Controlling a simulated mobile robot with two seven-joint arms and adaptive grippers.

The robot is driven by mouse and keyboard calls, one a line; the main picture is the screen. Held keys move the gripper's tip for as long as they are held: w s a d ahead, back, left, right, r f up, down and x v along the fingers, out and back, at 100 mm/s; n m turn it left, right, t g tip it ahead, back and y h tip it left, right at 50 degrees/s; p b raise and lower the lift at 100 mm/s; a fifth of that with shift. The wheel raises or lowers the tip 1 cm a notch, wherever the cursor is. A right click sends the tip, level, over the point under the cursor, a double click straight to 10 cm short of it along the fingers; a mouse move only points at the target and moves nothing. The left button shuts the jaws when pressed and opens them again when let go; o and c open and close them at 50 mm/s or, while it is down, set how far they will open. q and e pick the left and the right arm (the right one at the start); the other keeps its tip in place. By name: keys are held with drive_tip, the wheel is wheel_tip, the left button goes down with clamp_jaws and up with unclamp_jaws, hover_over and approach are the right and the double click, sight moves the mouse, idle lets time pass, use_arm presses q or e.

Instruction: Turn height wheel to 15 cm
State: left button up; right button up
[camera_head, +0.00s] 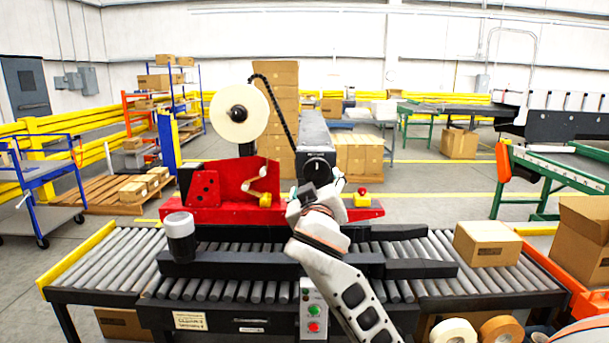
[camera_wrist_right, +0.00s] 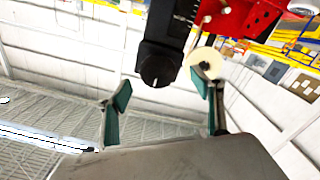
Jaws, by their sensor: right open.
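The height wheel is a black round knob (camera_head: 318,168) at the front of a dark column (camera_head: 314,130) on the red machine. In the right wrist view the knob (camera_wrist_right: 156,71) shows at the column's end, with a pale pointer line on it. Scale marks run along the column there, too small to read. My right gripper (camera_head: 318,193) is just in front of and below the knob in the head view. In the wrist view its two green-padded fingers (camera_wrist_right: 160,92) are spread wide and empty, and the knob appears between and beyond their tips, apart from them. My left gripper is not in view.
The red machine body (camera_head: 232,185) carries a tape roll (camera_head: 239,113). A roller conveyor (camera_head: 105,255) with dark rails runs in front. A white-topped cylinder (camera_head: 180,235) stands at left, a carton (camera_head: 487,244) at right. Green and red buttons (camera_head: 313,318) are at the front.

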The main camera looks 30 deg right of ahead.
sight(318, 174)
drive_tip(key=shift+w+d+r, duration=0.25)
drive_tip(key=shift+d+r, duration=0.1)
drive_tip(key=shift+r, duration=0.05)
drive_tip(key=p+x, duration=0.1)
drive_tip(key=x, duration=0.6)
drive_tip(key=shift+f, duration=0.1)
drive_tip(key=c, duration=1.1)
